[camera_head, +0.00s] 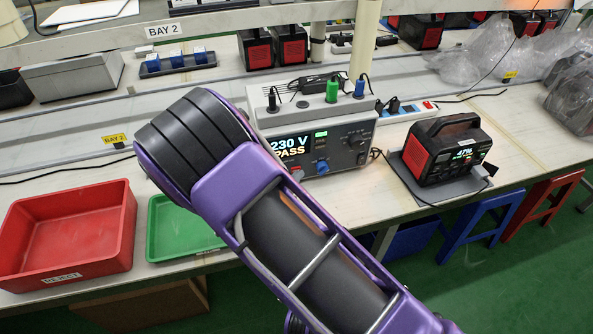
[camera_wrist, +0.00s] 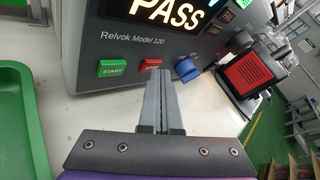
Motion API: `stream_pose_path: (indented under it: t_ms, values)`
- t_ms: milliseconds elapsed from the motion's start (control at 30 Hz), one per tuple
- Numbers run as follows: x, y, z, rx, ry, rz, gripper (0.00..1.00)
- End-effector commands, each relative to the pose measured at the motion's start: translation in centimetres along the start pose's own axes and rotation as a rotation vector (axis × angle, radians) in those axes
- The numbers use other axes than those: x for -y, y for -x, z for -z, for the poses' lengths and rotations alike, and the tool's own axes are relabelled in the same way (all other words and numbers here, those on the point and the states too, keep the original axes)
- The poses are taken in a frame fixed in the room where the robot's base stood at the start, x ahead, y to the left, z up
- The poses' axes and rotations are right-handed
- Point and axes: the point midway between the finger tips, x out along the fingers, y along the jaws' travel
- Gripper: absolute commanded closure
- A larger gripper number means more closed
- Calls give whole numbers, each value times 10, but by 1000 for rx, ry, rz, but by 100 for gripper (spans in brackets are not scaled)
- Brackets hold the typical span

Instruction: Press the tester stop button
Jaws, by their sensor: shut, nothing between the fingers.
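The tester (camera_head: 357,136) is a grey box on the bench, and its display reads "230 V PASS". The red stop button (camera_wrist: 150,63) sits between the green START button (camera_wrist: 112,68) and a blue knob (camera_wrist: 187,70). My gripper (camera_wrist: 160,78) is shut and empty, its fingertips close in front of and slightly right of the red button's lower edge. I cannot tell whether they touch the panel.
A red REJECT bin (camera_head: 68,235) and a green tray (camera_head: 175,232) stand left of the tester. A black-and-red power station (camera_head: 447,150) sits on a grey mat at right. Cables and plugs rise from the tester's top. Bare bench lies before the tester.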

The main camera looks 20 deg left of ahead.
Motion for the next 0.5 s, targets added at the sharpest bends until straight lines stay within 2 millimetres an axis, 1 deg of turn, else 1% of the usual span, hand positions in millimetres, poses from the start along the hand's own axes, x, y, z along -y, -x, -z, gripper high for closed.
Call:
stream_pose_path:
  t_ms: [233,500]
  values:
    - [5,7,4,1,1,-1,100]
    - [5,8,5,0,0,-1,100]
